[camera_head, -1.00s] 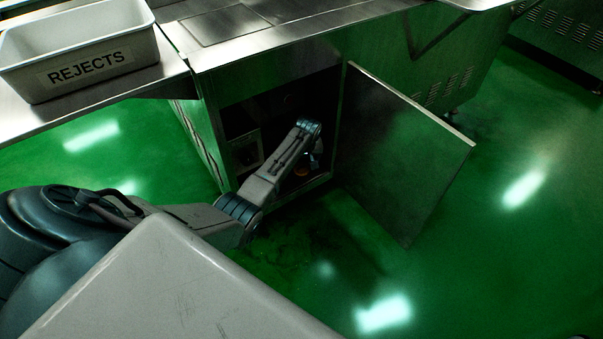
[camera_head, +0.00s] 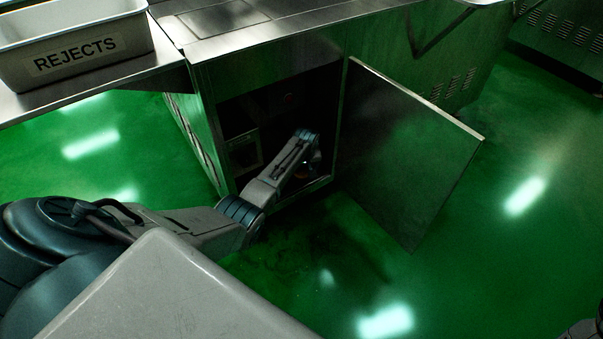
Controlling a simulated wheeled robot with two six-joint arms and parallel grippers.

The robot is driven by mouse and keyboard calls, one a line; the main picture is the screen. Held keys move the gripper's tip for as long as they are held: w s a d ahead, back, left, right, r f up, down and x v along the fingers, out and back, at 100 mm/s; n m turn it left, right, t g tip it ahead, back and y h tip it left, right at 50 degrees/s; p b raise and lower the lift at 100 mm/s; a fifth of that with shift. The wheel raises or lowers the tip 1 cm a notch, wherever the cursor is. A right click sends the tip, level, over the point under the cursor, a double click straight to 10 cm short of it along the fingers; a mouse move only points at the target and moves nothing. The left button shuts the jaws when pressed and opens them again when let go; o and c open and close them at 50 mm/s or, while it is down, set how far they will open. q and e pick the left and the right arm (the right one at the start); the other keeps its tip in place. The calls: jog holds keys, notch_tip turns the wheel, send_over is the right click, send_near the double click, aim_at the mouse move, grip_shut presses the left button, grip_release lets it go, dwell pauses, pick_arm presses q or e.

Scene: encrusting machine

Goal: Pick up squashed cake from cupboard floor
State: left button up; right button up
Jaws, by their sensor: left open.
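The cupboard (camera_head: 222,120) under the steel machine is open. My left arm reaches into it from the left. My left gripper (camera_head: 313,166) is low inside near the cupboard floor, small and dark, partly hidden by my own wrist; it is open. A small orange patch, which looks like the squashed cake (camera_head: 301,173), shows on the cupboard floor just beside and below the gripper. Most of it is hidden by my arm. I cannot tell whether the fingers touch it. My right gripper is not in view; only a bit of my arm shows at the bottom right corner.
The cupboard door (camera_head: 410,150) stands open to the right. A dark box-like unit (camera_head: 243,152) is inside at the left. A white REJECTS bin (camera_head: 75,52) stands on the steel shelf (camera_head: 110,82) at upper left. The green floor (camera_head: 500,250) is clear at right.

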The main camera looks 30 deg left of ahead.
pick_arm(q)
jog(key=c, duration=1)
jog(key=shift+c, duration=0.3)
jog(key=shift+r, duration=0.1)
jog(key=shift+r, duration=0.1)
